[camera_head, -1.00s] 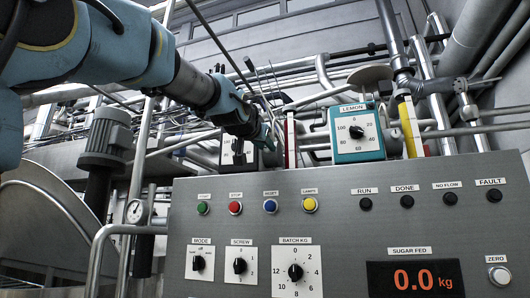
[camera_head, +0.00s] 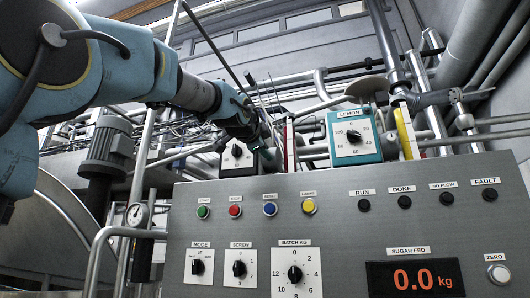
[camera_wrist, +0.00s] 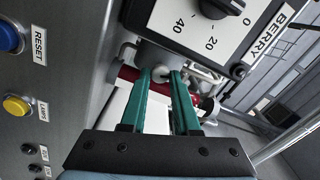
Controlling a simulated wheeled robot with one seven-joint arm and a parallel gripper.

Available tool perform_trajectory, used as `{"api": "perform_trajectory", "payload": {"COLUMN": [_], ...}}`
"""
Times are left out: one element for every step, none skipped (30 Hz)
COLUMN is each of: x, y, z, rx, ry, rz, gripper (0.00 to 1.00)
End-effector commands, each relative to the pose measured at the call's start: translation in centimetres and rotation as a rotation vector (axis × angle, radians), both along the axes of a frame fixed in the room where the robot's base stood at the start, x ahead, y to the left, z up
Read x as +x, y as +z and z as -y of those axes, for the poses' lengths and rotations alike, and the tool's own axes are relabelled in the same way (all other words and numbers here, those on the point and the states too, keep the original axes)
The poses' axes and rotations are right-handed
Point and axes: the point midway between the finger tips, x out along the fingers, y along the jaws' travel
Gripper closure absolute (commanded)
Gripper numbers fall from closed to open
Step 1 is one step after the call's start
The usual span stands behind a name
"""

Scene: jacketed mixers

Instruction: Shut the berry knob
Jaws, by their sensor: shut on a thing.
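The berry unit is a dark box with a white dial plate marked BERRY (camera_wrist: 270,32). Its black dial knob (camera_wrist: 222,4) is cut by the top edge of the wrist view; in the head view the dial (camera_head: 237,153) shows small, left of the lemon dial. My gripper (camera_wrist: 161,73), with two green fingers, is below the dial plate in the wrist view, apart from the dial knob. Its fingertips are shut on a small pale round piece (camera_wrist: 160,74), mostly hidden between them. I cannot tell whether this piece belongs to the berry unit. In the head view my gripper (camera_head: 269,152) is right of the berry box.
A red bar (camera_wrist: 130,74) and a white strip lie behind the fingers. The grey control panel (camera_head: 340,225) fills the front, with the blue reset button (camera_wrist: 8,38) and yellow lamps button (camera_wrist: 17,106) on it. The teal lemon box (camera_head: 355,138) stands to the right.

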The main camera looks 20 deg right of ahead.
Motion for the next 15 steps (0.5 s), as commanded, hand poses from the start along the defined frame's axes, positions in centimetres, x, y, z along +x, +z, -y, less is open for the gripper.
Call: {"api": "perform_trajectory", "payload": {"x": [-0.06,-0.07,-0.07,-0.07,-0.06,-0.05,-0.05,-0.05,-0.05,-0.06,-0.06,-0.07,-0.07,-0.07,-0.07], "y": [-0.06,-0.06,-0.06,-0.07,-0.07,-0.07,-0.08,-0.08,-0.07,-0.07,-0.08,-0.09,-0.09,-0.09,-0.09], "z": [0.08,0.09,0.09,0.09,0.08,0.07,0.07,0.07,0.07,0.08,0.08,0.08,0.08,0.08,0.07], "rx": [0.030,0.048,0.071,0.087,0.104,0.124,0.138,0.152,0.168,0.179,0.190,0.203,0.212,0.221,0.229], "ry": [-0.002,-0.002,-0.002,-0.002,-0.002,-0.002,-0.002,-0.002,-0.002,-0.001,-0.001,-0.001,-0.001,-0.001,-0.001], "rz": [0.026,0.042,0.064,0.079,0.095,0.113,0.126,0.139,0.154,0.166,0.176,0.188,0.196,0.205,0.213], "gripper": [1.00,1.00,1.00,1.00,1.00,1.00,1.00,1.00,1.00,1.00,1.00,1.00,1.00,1.00,1.00]}}
